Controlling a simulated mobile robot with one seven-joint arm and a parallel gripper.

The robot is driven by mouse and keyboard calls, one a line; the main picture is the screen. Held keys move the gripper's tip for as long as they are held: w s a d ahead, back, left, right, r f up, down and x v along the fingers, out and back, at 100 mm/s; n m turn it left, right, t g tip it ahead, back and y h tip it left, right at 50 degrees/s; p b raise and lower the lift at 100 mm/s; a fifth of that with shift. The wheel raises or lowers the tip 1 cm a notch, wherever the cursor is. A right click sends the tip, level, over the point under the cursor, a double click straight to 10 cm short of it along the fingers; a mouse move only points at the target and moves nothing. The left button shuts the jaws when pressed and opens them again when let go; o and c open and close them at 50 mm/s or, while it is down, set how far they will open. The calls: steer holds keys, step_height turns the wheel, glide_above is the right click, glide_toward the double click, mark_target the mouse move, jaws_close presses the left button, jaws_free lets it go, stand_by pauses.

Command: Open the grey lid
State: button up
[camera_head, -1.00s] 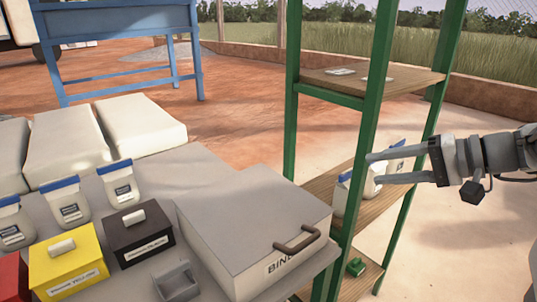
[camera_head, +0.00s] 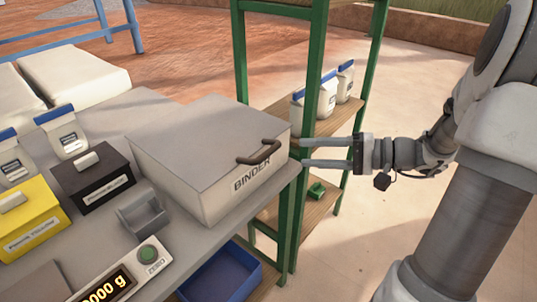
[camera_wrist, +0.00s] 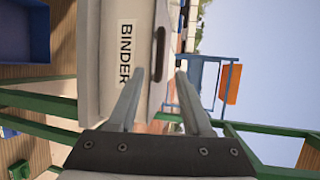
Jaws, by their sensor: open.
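The grey box labelled BINDER (camera_head: 215,185) stands shut on the table's right end. Its grey lid (camera_head: 205,135) is down and has a dark brown handle (camera_head: 262,152) at its front right edge. My gripper (camera_head: 302,153) is open and empty, with its fingertips close to the box's right front corner, beside the handle. In the wrist view the fingers (camera_wrist: 155,83) point toward the box, and the handle (camera_wrist: 158,55) shows between and beyond the fingertips. I cannot see contact with the handle.
A green shelf rack (camera_head: 312,120) with white bags (camera_head: 325,98) stands close behind my gripper. A blue bin (camera_head: 222,275) is below the table edge.

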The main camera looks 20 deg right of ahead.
mark_target(272, 152)
steer(key=b+x, duration=0.1)
steer(key=x, duration=0.9)
steer(key=shift+a+f, duration=0.1)
jaws_close()
stand_by(1.1)
